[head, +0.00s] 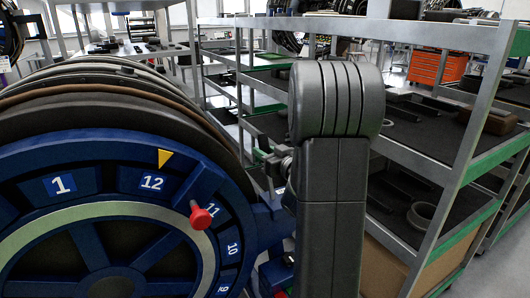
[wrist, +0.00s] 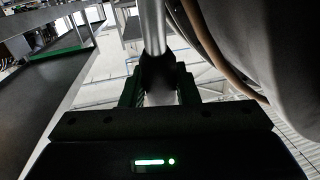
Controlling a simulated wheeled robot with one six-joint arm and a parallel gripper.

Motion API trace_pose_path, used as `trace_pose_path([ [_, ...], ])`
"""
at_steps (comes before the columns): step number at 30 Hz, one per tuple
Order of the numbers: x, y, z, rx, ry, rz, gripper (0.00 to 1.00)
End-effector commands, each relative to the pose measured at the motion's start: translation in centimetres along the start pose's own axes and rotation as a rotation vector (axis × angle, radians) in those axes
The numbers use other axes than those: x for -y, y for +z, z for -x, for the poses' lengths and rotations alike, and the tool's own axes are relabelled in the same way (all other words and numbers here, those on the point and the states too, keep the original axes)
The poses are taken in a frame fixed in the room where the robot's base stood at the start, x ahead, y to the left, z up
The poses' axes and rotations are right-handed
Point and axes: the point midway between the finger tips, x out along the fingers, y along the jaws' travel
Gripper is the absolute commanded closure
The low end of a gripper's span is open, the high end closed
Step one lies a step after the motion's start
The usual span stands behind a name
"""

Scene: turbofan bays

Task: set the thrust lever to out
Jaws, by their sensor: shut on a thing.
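In the wrist view, my gripper (wrist: 158,90) is shut on the dark end of a pale metal rod, which appears to be the thrust lever (wrist: 152,28). The rod runs away from between the two fingers toward the top of the picture. In the head view, my own dark arm link stands in front and hides most of the gripper and lever. Small metal parts show at its left edge, too covered to tell apart. The lever's position marks are not visible, so I cannot tell its setting.
A large blue numbered wheel (head: 108,185) with a red knob (head: 201,217) and a yellow pointer (head: 165,158) fills the left of the head view. A grey metal shelf rack (head: 455,150) with dark shelves stands close on the right. The wrist view shows a curved dark body close on the right.

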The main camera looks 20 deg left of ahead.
Motion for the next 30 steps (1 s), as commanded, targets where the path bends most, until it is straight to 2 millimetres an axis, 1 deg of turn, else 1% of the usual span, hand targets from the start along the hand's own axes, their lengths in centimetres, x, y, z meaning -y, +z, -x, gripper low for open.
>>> trace_pose_path([
  [8,0.0,0.2,0.3,-0.018,0.0,0.004,1.0],
  [14,0.1,0.3,1.3,-0.075,-0.002,0.013,1.0],
  [30,0.9,0.0,5.8,-0.344,-0.013,0.054,1.0],
])
